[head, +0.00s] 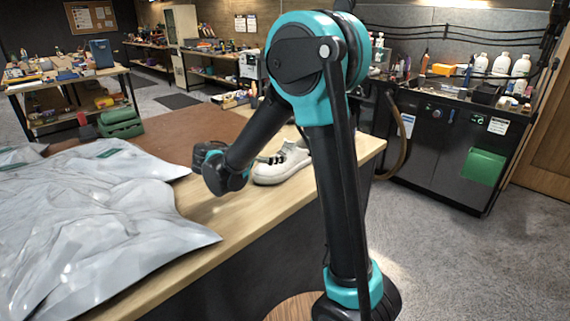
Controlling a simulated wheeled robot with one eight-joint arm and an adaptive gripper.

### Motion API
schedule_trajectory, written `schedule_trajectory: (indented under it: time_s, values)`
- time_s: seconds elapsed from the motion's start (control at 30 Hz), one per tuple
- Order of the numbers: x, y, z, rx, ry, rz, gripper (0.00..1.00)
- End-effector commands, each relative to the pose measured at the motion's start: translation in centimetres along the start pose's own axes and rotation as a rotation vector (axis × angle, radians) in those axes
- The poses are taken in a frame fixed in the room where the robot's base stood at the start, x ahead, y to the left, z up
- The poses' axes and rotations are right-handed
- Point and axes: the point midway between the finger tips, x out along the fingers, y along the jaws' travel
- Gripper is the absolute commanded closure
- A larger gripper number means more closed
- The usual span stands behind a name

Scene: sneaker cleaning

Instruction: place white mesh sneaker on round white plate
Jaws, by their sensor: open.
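The white mesh sneaker (285,166) rests on the light wooden workbench, right of my forearm in the head view. Part of it is hidden behind my arm. My gripper (268,158) shows only as small dark finger parts beside the sneaker's left upper side. It is open, and most of it is hidden behind my forearm. I cannot tell whether the fingers touch the sneaker. I see no round white plate in this view.
A crumpled silvery sheet (110,215) covers the bench's left side. A brown mat (185,132) lies behind my arm. Small items (235,99) sit at the bench's far end. Bare wood (215,212) shows along the near edge. A dark cabinet (440,130) stands at right across open floor.

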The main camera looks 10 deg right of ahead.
Motion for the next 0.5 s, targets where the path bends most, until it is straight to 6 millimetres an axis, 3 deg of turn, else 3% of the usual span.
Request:
schedule_trajectory:
  time_s: [0.27,0.5]
  values:
    - [1.5,0.1,0.1,-0.001,0.0,0.001,0.12]
    - [4.7,0.3,0.4,0.001,0.0,0.003,0.12]
